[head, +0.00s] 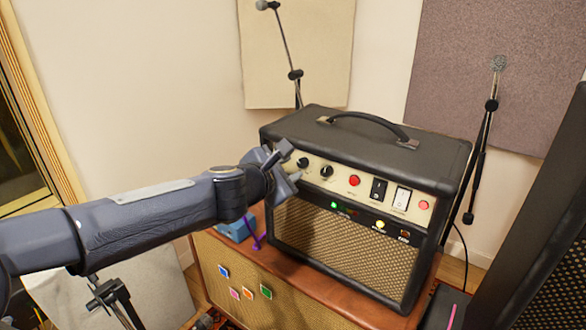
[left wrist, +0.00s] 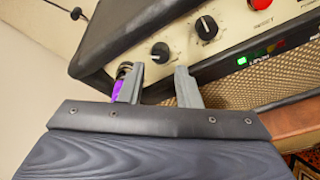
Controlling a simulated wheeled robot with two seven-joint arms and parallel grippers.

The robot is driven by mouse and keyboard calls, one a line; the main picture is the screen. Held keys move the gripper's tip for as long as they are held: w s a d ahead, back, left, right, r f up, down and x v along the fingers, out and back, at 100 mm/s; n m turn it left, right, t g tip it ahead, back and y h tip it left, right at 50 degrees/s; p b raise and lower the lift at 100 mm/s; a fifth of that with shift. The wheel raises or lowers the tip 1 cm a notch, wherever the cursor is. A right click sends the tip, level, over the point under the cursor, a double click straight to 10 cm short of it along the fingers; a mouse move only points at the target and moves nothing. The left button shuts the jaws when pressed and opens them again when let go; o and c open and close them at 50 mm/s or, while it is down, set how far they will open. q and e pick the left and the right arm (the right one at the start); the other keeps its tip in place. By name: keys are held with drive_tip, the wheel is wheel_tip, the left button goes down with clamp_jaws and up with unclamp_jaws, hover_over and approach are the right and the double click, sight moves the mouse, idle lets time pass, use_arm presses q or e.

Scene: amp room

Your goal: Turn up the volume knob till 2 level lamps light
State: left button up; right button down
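The black amplifier (head: 440,165) has a cream control panel with two black knobs. The left knob (head: 303,162) shows in the left wrist view (left wrist: 160,51) with a pale pointer mark; the other knob (head: 326,171) also shows there (left wrist: 206,27). I cannot read which is volume. My left gripper (head: 291,163) is open and empty at the panel's left end. In the left wrist view its fingertips (left wrist: 160,77) lie either side of and just below the left knob; contact is not clear. One green level lamp (left wrist: 241,61) glows; those beside it look dark. My right gripper is out of view.
Right of the knobs are a red button (head: 355,180), a black switch (head: 378,189), a white switch (head: 402,198) and a red lamp (head: 424,205). A yellow lamp (head: 380,225) is below. The amplifier stands on a wooden cabinet (head: 285,285). Microphone stands are behind.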

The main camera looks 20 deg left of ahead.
sight(300, 164)
use_arm(q)
drive_tip(key=shift+x, duration=1.9)
clamp_jaws()
drive_tip(key=shift+b, duration=0.3)
drive_tip(key=shift+f+m, duration=0.1)
drive_tip(key=shift+m, duration=0.2)
drive_tip(key=m+b, duration=0.1)
drive_tip(key=m, duration=0.2)
drive_tip(key=shift+f+t+b, duration=0.1)
drive_tip(key=shift+t+b, duration=0.2)
drive_tip(key=shift+b, duration=0.05)
drive_tip(key=shift+m+t+b, duration=0.3)
drive_tip(key=shift+m+b, duration=0.4)
drive_tip(key=shift+m, duration=1.3)
